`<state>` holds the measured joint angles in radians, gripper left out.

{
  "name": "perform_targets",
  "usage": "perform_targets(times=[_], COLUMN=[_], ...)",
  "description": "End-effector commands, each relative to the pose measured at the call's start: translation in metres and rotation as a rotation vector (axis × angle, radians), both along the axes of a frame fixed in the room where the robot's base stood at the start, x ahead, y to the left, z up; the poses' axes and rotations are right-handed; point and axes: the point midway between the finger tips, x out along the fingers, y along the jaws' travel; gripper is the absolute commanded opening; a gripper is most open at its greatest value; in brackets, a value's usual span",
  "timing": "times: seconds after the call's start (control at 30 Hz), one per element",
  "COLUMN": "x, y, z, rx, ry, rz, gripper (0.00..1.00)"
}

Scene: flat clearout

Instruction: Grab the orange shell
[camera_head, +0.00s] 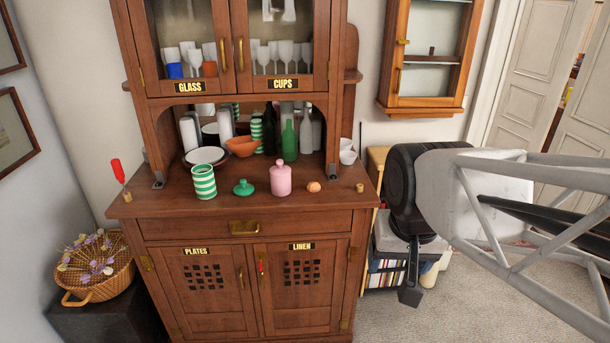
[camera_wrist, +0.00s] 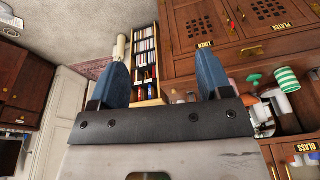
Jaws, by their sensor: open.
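The orange shell (camera_head: 314,187) is a small rounded piece on the right part of the cabinet's wooden counter (camera_head: 345,198), just right of a pink lidded jar (camera_head: 281,180). I cannot make out the shell in the wrist view. My gripper shows in the wrist view (camera_wrist: 162,70) with its two blue fingers wide apart and nothing between them. In the head view my arm is to the right of the cabinet, well apart from the shell.
Left of the jar are a green lid (camera_head: 243,188) and a green-striped cup (camera_head: 204,182). An orange bowl (camera_head: 241,147) and a green bottle (camera_head: 289,141) stand behind. A cork (camera_head: 360,187) is right of the shell. A bookshelf (camera_wrist: 146,60) stands beside the cabinet.

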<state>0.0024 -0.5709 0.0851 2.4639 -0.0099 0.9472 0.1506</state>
Motion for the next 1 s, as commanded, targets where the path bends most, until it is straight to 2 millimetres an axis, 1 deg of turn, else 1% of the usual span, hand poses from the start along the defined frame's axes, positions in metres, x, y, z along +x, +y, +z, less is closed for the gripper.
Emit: perform_targets(times=[0.03,0.23,0.53,0.8,0.97,1.0], x=[0.012,0.06,0.136,0.206,0.247,0.258], y=[0.001,0.004,0.009,0.015,0.02,0.021], z=[0.003,0.016,0.027,0.027,0.023,0.021], rx=[0.007,0.04,0.084,0.119,0.135,0.14], ry=[0.006,0.023,0.049,0.072,0.086,0.089], rz=[-0.028,-0.179,-0.413,-0.624,-0.749,-0.78], gripper=[0.72,0.72,0.72,0.72,0.72,0.72])
